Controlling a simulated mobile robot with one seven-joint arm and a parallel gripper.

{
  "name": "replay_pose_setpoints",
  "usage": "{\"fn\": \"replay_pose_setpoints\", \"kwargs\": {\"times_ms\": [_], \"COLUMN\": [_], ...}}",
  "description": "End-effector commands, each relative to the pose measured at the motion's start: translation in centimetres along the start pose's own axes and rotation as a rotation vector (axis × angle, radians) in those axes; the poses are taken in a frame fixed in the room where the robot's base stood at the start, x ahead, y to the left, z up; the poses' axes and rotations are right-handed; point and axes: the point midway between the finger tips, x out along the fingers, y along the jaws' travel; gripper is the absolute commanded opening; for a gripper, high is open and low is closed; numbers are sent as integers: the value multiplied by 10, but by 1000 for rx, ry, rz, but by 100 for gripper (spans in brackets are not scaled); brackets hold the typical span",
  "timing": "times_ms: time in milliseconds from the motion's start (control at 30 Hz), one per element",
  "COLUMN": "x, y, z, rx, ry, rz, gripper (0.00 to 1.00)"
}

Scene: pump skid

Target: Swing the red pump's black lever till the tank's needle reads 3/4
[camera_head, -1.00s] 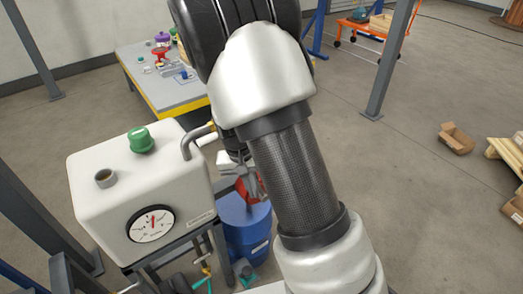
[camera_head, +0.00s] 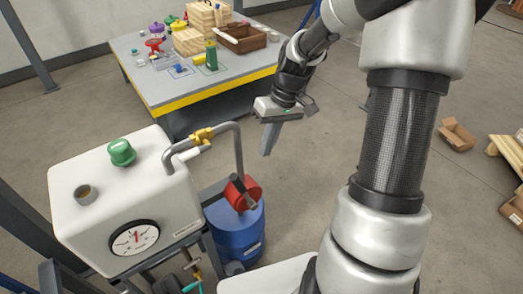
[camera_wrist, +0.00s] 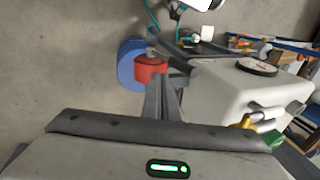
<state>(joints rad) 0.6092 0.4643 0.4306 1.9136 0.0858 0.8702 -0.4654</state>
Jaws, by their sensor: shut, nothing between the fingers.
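The red pump (camera_head: 249,188) sits on top of a blue drum (camera_head: 236,229), right of the white tank (camera_head: 112,195). A dark bar, apparently the black lever (camera_head: 241,196), lies across the pump's front. The tank's round gauge (camera_head: 133,238) shows a red needle pointing roughly upward; its marks are too small to read surely. My gripper (camera_head: 268,150) is shut and empty, hanging above and beyond the pump, apart from it. The wrist view shows the closed fingers (camera_wrist: 168,90) in front of the red pump (camera_wrist: 148,68), hiding part of it.
A grey pipe (camera_head: 239,150) with a brass valve (camera_head: 202,135) arches from the tank towards the pump. A green cap (camera_head: 121,152) tops the tank. A cluttered workbench (camera_head: 165,93) stands behind.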

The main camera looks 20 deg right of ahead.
Motion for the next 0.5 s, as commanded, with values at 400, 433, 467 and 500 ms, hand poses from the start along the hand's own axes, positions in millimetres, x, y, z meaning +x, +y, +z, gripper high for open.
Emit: {"fn": "replay_pose_setpoints", "kwargs": {"times_ms": [400, 433, 467, 500], "x": [87, 88, 90, 93], "y": [-5, -10, -14, -19], "z": [0, 0, -1, -1], "rx": [-2, -3, -3, -2], "ry": [-4, -3, -3, -2], "rz": [-1, -1, 0, 0], "gripper": [0, 0, 0, 0]}}
